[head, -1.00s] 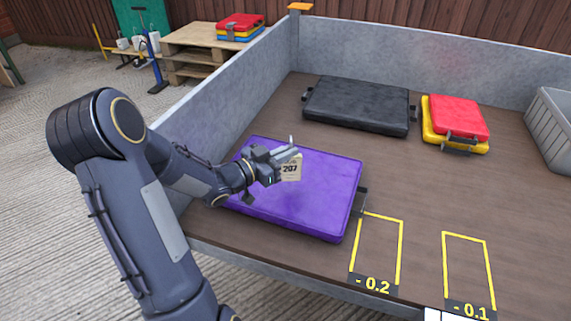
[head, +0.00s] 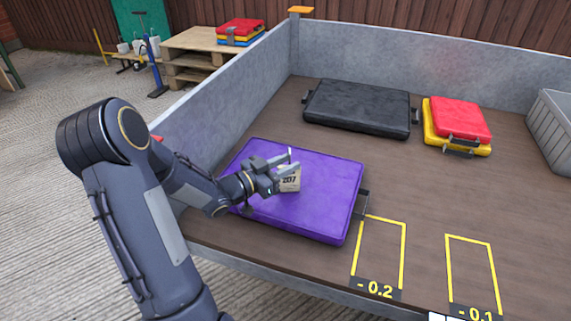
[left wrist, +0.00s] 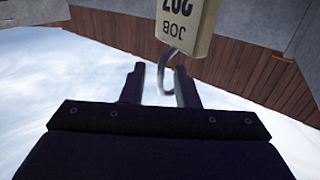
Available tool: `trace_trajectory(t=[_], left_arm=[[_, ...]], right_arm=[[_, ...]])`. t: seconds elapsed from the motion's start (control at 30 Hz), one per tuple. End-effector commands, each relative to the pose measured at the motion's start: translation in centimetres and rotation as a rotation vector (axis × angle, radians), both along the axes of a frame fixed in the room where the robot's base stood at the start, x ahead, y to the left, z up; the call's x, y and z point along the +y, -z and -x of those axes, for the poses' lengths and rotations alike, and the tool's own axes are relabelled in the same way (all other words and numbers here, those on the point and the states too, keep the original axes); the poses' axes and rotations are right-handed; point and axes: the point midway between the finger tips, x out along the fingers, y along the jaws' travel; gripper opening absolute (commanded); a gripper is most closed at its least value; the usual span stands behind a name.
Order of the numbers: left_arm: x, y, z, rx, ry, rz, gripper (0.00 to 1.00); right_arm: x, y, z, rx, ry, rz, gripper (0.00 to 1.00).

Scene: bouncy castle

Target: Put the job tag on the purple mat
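In the left wrist view the tag (left wrist: 185,28) appears upside down beyond the fingers. Its ring reaches between the open fingers (left wrist: 162,85), close to the right-hand one. My right gripper is not in view.
A black mat (head: 358,107) lies at the back of the platform. A red mat (head: 458,118) on a yellow one and a grey crate (head: 553,130) are to the right. Low grey walls (head: 420,55) border the platform. Yellow outlined slots (head: 380,250) mark the front.

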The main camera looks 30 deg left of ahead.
Motion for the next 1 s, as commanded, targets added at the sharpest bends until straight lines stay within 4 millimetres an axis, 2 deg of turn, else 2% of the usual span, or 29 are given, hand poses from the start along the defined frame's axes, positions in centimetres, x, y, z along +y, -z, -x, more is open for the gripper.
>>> trace_trajectory(t=[0.17, 0.5, 0.63, 0.73, 0.83, 0.93, 1.0], left_arm=[[0.1, -0.7, 0.1, 0.0, -0.001, 0.0, 0.28], [2.2, -0.5, 5.3, 0.002, -0.005, -0.001, 0.28], [2.6, -0.6, 6.5, 0.001, -0.003, -0.001, 0.28], [2.8, -0.8, 6.6, 0.016, -0.023, -0.024, 0.28], [3.1, -1.6, 5.7, 0.064, -0.092, -0.083, 0.28], [3.7, -3.2, 5.0, 0.162, -0.232, -0.164, 0.28], [4.0, -4.4, 5.5, 0.258, -0.344, -0.191, 0.28]], right_arm=[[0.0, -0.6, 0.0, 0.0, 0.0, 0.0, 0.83], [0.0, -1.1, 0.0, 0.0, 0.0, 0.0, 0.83], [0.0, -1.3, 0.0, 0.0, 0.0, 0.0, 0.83], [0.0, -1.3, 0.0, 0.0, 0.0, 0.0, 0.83], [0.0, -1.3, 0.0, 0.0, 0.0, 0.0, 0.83], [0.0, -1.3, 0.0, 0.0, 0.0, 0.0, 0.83], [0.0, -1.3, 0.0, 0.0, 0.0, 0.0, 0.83]])
